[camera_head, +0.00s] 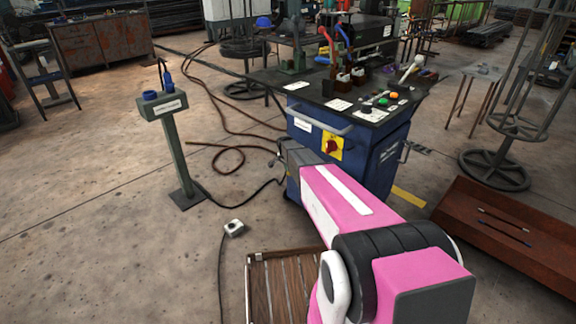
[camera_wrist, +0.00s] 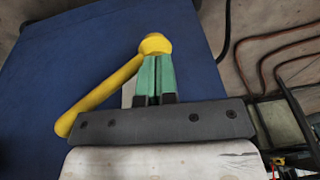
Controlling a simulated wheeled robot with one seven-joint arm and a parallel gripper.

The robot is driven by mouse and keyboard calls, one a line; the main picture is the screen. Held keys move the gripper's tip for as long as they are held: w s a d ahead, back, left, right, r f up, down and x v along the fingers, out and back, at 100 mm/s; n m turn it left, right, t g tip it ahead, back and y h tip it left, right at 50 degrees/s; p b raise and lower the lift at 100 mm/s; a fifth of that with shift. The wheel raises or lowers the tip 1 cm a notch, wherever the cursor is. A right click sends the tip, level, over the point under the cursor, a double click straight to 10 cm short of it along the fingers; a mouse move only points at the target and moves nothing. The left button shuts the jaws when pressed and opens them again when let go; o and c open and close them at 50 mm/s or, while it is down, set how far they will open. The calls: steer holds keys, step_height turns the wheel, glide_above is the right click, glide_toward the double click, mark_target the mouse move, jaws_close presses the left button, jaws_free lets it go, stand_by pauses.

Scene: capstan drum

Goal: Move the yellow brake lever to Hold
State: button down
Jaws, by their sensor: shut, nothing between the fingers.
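The yellow lever (camera_wrist: 105,95) shows in the wrist view against the blue side of the cabinet (camera_wrist: 60,60). Its bar slants from the lower left up to a rounded yellow end (camera_wrist: 155,44) at the upper middle. My gripper (camera_wrist: 155,60) has green fingers, shut together with nothing between them. Their tips are right at the rounded end and overlap it in the picture; I cannot tell whether they touch. A pale plate shows partly behind the fingers. No Hold mark is readable. In the head view my gripper is at the cabinet's left side, and the lever cannot be made out.
The blue cabinet (camera_head: 378,165) carries a red switch on a yellow plate (camera_head: 332,148), a front rail and a control top. A grey-green pedestal (camera_head: 180,150) stands left. Hoses (camera_head: 225,110) lie on the floor. A wooden pallet (camera_head: 285,285) and a rusty tray (camera_head: 470,205) are near.

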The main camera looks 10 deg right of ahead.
steer(key=shift+s+f, duration=0.1)
steer(key=shift+f, duration=0.25)
stand_by(0.3)
steer(key=v, duration=1.1)
